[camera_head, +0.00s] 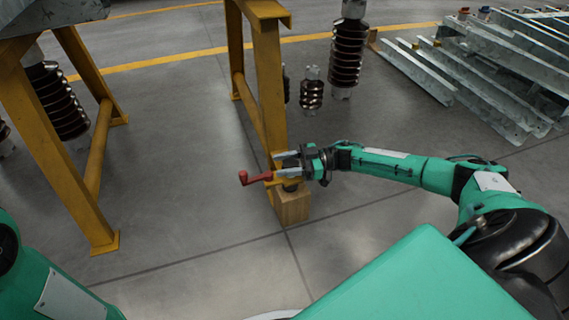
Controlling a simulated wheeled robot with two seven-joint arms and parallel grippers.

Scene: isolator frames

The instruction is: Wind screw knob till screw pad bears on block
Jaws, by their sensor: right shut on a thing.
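The red crank-shaped screw knob (256,178) sticks out to the left at the foot of a yellow trestle leg. My right gripper (284,165) reaches in from the right at the foot of this leg, its two pale fingers shut on the knob's inner end. The exact contact is partly hidden by the fingers. A pale wooden block (292,206) stands on the floor right below the leg. A small dark screw pad (290,187) shows just above the block; I cannot tell whether it touches. My left gripper is not in view.
The yellow trestle (268,80) rises behind the gripper; another yellow trestle (96,170) stands at the left. Ribbed brown insulators (347,52) stand behind. Galvanised steel profiles (460,75) lie at the upper right. The grey floor left of the block is clear.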

